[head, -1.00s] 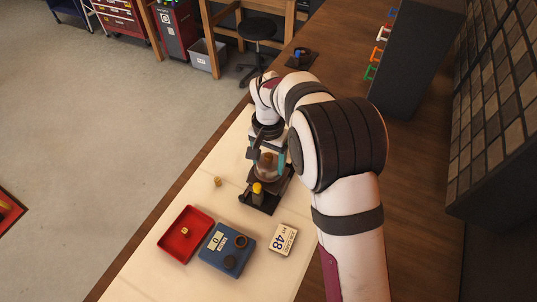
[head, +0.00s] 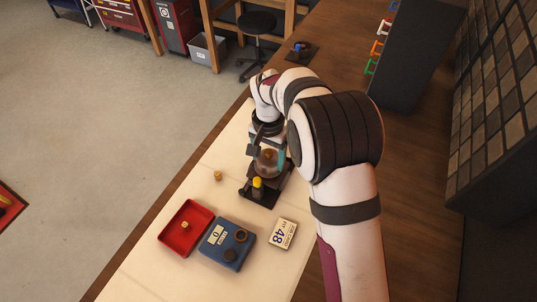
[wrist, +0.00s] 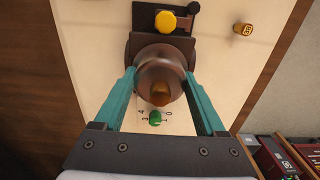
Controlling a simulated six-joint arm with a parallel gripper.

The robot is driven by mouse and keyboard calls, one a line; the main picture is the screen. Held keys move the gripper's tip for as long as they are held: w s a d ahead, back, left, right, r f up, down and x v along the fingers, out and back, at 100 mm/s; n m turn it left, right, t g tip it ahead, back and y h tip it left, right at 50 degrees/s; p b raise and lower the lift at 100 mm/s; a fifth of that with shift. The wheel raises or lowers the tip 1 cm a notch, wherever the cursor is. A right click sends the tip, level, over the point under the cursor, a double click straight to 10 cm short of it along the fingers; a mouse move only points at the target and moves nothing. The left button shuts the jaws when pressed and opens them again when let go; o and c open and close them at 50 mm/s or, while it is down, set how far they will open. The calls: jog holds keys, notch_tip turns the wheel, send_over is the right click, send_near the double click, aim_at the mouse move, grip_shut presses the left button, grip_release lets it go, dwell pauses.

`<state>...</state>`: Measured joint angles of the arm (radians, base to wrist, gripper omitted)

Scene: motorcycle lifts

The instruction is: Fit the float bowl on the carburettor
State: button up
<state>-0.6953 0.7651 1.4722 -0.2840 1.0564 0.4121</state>
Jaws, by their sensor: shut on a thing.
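My gripper (wrist: 160,82) has its two teal fingers shut on a round, brownish, see-through bowl (wrist: 148,70), which I take to be the float bowl. An orange-brown part (wrist: 161,92) shows at the bowl's middle. In the head view the bowl (head: 266,168) is between my gripper's fingers (head: 268,158), over the dark stand (head: 263,197) with a yellow knob (head: 258,184). That knob also shows in the wrist view (wrist: 166,22). The carburettor itself is mostly hidden behind the bowl and my gripper. I cannot tell whether the bowl touches it.
A small brass piece (head: 218,175) lies left of the stand. A green knob (wrist: 155,117) shows by numbers.

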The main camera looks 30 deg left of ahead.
jog(key=shift+f, duration=0.6)
jog(key=o, duration=1.4)
jog(key=shift+r, duration=0.15)
jog(key=shift+r, duration=3.9)
jog(key=s+d+r+m, duration=0.25)
jog(key=d+r, duration=0.45)
jog(key=d, duration=0.6)
jog(key=s+d+m+y, duration=0.1)
jog(key=s+d, duration=0.5)
jog(key=s, duration=0.4)
jog(key=s+d+m, duration=0.2)
jog(key=s+d, duration=0.5)
jog(key=s, duration=0.3)
jog(key=shift+s+d+y, duration=0.3)
jog(key=shift+s+y, duration=0.05)
jog(key=shift+y, duration=0.05)
